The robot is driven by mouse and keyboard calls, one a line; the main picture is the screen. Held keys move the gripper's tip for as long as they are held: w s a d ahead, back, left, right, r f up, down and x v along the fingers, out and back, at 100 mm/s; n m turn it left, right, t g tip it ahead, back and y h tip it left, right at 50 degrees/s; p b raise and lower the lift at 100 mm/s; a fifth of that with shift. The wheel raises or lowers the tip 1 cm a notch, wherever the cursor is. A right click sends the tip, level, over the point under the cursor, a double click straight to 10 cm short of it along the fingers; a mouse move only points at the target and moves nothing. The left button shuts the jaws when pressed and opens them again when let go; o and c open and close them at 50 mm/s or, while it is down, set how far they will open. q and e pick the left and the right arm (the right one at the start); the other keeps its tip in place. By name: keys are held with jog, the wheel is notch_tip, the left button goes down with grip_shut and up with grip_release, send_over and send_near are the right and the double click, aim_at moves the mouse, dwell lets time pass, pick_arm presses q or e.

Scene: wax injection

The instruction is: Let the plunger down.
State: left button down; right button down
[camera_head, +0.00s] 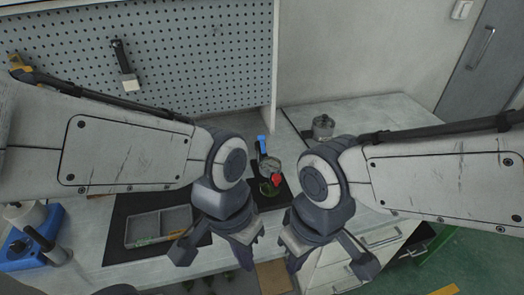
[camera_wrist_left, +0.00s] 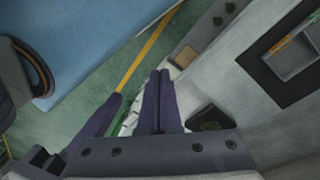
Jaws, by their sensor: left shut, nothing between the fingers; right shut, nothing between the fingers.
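A small device with a blue upright part (camera_head: 262,144), a round greyish part (camera_head: 270,165) and a red knob (camera_head: 277,179) stands on the bench between my arms. I cannot tell which part is the plunger, and its lower part is partly hidden. My left gripper (camera_head: 243,262) is shut and empty, pointing down near the bench's front edge, nearer than the device and left of it. Neither gripper touches the device.
A grey compartment tray (camera_head: 128,232) lies on a black mat (camera_head: 118,212) at left. It also shows in the left wrist view (camera_wrist_left: 283,68). A blue machine (camera_head: 30,255) stands far left. A metal pot (camera_head: 322,128) stands on the right bench. A pegboard (camera_head: 190,60) rises behind.

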pick_arm(q)
jog(key=w+d+f+n+g+h+b, duration=0.1)
jog(key=w+d+f+n+g+h, duration=0.1)
jog(key=w+d+n, duration=0.15)
jog(key=n+t+h+b, duration=0.5)
jog(key=n+t+h, duration=0.55)
jog(key=n, duration=0.65)
send_near(262, 144)
jog(key=w+a, duration=0.1)
jog(key=a, duration=0.2)
jog(key=shift+w+d+r+t+y, duration=0.15)
jog(key=shift+w+r+t+y, duration=0.15)
jog(key=shift+r, duration=0.2)
jog(key=p+x, duration=0.2)
jog(key=x, duration=0.8)
jog(key=shift+s+d+f, duration=0.1)
